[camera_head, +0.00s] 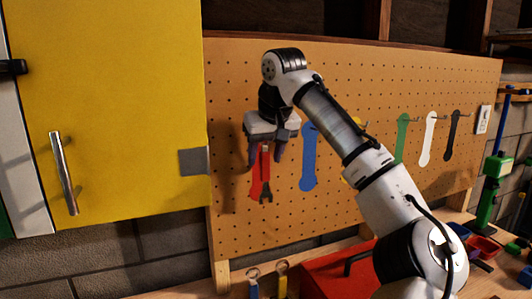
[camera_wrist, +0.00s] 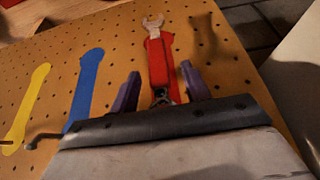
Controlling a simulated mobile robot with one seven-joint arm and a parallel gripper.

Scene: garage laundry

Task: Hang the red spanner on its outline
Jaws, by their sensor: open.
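The red spanner (camera_head: 265,165) hangs head-down at the pegboard, in front of its red outline (camera_head: 255,187), whose edge shows at the left. Its open metal head (camera_wrist: 153,22) and red handle show in the wrist view. My gripper (camera_head: 266,160) is at the spanner's upper part, with its fingers open on either side. In the wrist view, the purple fingers of my gripper (camera_wrist: 159,70) stand apart from the handle with gaps. The hook and the spanner's top end are mostly hidden by my gripper.
A blue outline (camera_head: 309,160) is just right of my gripper; green, white and black outlines are farther right. A yellow cabinet (camera_head: 110,110) juts out at the left. Below are blue (camera_head: 253,288) and yellow (camera_head: 282,284) spanners and a red toolbox (camera_head: 335,274).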

